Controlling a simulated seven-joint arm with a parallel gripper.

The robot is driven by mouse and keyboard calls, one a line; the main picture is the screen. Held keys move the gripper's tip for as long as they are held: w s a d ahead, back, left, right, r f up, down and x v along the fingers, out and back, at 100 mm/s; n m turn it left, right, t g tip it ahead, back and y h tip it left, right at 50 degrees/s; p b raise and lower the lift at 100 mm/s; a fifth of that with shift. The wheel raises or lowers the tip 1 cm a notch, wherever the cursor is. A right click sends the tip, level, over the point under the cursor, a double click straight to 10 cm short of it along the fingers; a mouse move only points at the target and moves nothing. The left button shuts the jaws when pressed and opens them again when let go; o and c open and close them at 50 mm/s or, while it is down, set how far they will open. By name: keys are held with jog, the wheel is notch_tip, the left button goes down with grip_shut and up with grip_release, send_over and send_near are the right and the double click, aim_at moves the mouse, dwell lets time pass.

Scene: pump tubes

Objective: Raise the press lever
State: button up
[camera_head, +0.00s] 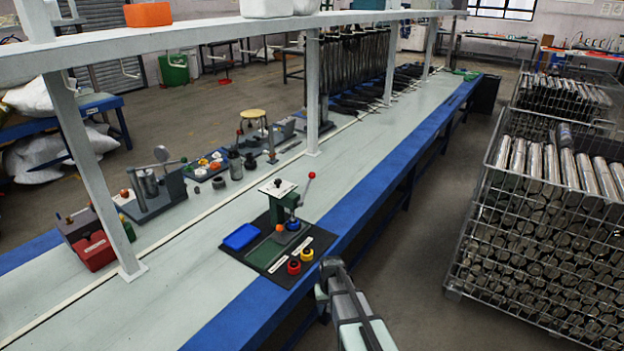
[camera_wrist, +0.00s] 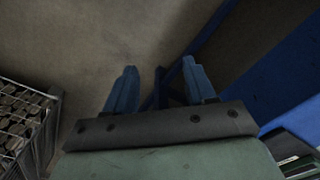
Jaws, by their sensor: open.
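The press (camera_head: 279,208) is a dark green stand on a black base board (camera_head: 312,247) near the bench's front edge. Its press lever (camera_head: 304,190) slants up and to the right, ending in a red ball knob. My gripper (camera_head: 332,266) is in front of and below the board's right corner, apart from the lever. In the wrist view my gripper (camera_wrist: 160,68) has its two blue fingers spread with nothing between them. The fingers point at the floor beside the bench, and the lever is out of that view.
A blue tray (camera_head: 241,237), a red ring (camera_head: 294,267) and a yellow ring (camera_head: 307,254) are on the board. A shelf post (camera_head: 95,175) stands at the left. A wire cage of metal tubes (camera_head: 560,215) stands on the right, across an aisle.

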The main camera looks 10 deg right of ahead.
jog(key=w+d+r+t, duration=0.1)
jog(key=w+r+t, duration=0.1)
jog(key=w+r, duration=1.35)
notch_tip(320, 180, up, 26)
jog(key=t, duration=0.1)
send_over(312, 174)
jog(key=w+r+m+g, duration=0.1)
jog(key=w, duration=0.3)
jog(key=s+f, duration=0.1)
jog(key=f, duration=0.3)
jog(key=s+f+g, duration=0.1)
jog(key=f, duration=0.4)
jog(key=f+g, duration=0.1)
jog(key=f, duration=0.3)
jog(key=shift+s+d+f+m, duration=0.1)
jog(key=shift+s+f+m, duration=0.2)
jog(key=shift+s+f, duration=0.1)
jog(key=shift+c, duration=0.3)
jog(key=shift+r, duration=0.1)
grip_shut()
